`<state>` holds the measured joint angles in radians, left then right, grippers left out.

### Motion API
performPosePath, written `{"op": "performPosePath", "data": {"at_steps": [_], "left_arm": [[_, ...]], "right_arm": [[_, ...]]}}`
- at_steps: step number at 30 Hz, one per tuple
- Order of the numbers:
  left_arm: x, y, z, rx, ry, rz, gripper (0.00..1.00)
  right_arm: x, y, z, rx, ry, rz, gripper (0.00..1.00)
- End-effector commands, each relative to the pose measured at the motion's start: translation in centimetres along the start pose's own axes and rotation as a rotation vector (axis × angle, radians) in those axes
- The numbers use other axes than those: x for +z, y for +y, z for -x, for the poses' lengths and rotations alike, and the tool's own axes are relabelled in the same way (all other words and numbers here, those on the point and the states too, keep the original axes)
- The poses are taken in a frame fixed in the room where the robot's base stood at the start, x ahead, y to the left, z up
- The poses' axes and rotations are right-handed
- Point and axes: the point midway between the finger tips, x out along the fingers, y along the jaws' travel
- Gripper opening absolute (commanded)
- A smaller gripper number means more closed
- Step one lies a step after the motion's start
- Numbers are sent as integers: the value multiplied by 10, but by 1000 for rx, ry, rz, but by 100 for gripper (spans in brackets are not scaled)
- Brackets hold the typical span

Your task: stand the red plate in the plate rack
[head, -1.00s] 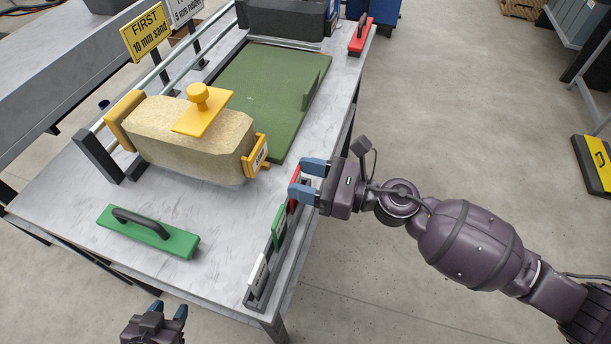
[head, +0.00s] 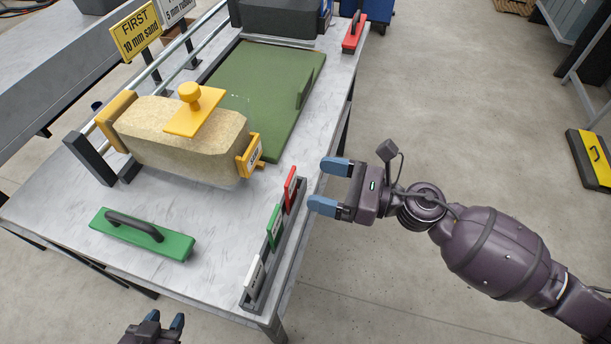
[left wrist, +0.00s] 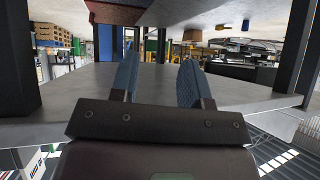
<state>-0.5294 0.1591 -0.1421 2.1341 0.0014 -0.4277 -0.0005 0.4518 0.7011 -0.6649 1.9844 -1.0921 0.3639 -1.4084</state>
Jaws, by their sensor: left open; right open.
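The red plate (head: 290,188) stands upright in the far end slot of the grey plate rack (head: 262,292) along the table's right edge. A green plate (head: 274,227) and a white plate (head: 254,275) stand in the same rack, nearer the front. My right gripper (head: 325,188) is open and empty, just right of the red plate and apart from it. My left gripper (head: 165,320) is open and empty at the bottom of the head view, in front of the table. Its open fingers also show in the left wrist view (left wrist: 158,82).
A green handled float (head: 141,233) lies on the table, left of the rack. A sand-coloured block (head: 180,140) with a yellow handled plate (head: 194,112) is behind it. A green mat (head: 262,85) and a red handled float (head: 354,33) are further back.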

Motion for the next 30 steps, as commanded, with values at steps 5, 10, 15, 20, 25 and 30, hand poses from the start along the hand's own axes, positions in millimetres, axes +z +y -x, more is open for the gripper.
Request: {"op": "performPosePath", "data": {"at_steps": [5, 10, 15, 20, 25, 30], "left_arm": [[6, 0, -2, 2, -12, -3, 43], [6, 0, -4, 3, -10, -4, 43], [3, 0, -5, 2, -4, -3, 43], [2, 0, -5, 1, -3, 0, 43], [2, 1, -5, 0, -2, 2, 43], [2, 1, -5, 0, -2, 3, 43]], "right_arm": [[-3, 1, 36, -1, 2, -5, 78], [-2, 0, 60, -1, 1, -3, 78], [0, 0, 72, 0, 1, 0, 78], [0, 0, 74, 1, 0, 2, 78], [0, 1, 74, -10, -8, -24, 78], [-6, 0, 82, -150, -117, -355, 78]]}}
